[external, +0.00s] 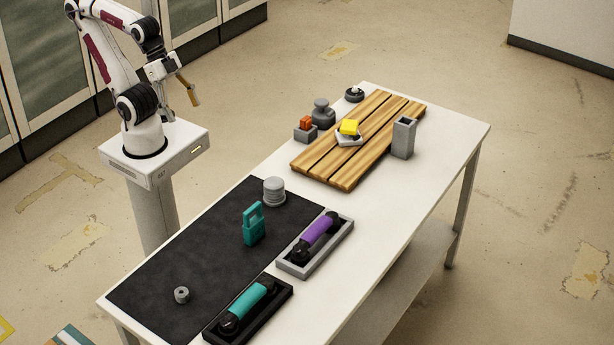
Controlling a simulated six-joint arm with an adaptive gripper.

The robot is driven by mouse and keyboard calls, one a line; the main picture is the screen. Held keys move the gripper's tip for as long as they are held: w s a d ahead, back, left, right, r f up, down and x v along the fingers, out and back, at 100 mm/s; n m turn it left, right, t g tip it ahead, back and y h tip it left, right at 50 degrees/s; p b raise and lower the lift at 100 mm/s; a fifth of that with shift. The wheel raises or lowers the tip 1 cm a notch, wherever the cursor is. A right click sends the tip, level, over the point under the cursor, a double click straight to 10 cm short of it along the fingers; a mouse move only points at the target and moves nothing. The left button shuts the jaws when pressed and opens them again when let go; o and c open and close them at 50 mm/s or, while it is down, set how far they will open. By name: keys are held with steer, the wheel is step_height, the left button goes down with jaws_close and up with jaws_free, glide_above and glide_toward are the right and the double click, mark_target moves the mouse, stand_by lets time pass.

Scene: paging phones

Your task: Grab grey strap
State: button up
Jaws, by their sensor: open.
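No flat strap shows plainly. A small grey roll-like ring (181,295) lies on the black mat (160,258), near its front left end. A light grey ribbed spool-like stack (274,191) stands at the mat's far end. I cannot tell which of them, if either, is the grey strap. My gripper (190,92) is open and appears empty. It hangs high beside my base, left of the table and well apart from both grey things.
A teal handled block (254,226) stands upright on the mat. Trays hold a purple handset (317,231) and a teal handset (247,300). The white tabletop's right side is clear.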

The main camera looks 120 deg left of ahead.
steer(key=shift+c, duration=1.3)
steer(key=w+d+f+m+t+h, duration=0.1)
steer(key=w+d+f+h, duration=0.15)
steer(key=w+d, duration=0.85)
steer(key=w+d+f+t+h, duration=0.2)
steer(key=w+d+f, duration=0.1)
steer(key=w+d, duration=0.75)
steer(key=d+f+t, duration=0.1)
steer(key=d+f, duration=0.4)
steer(key=f, duration=0.1)
steer(key=w+d+f+t+y, duration=0.1)
steer(key=d+f, duration=0.4)
steer(key=d+f+m+t, duration=0.1)
steer(key=d+f, duration=0.4)
steer(key=f, duration=0.1)
steer(key=shift+w+f+y, duration=0.35)
steer(key=shift+s+d+f+t, duration=0.2)
steer(key=shift+s+f+t, duration=0.25)
steer(key=shift+f, duration=0.25)
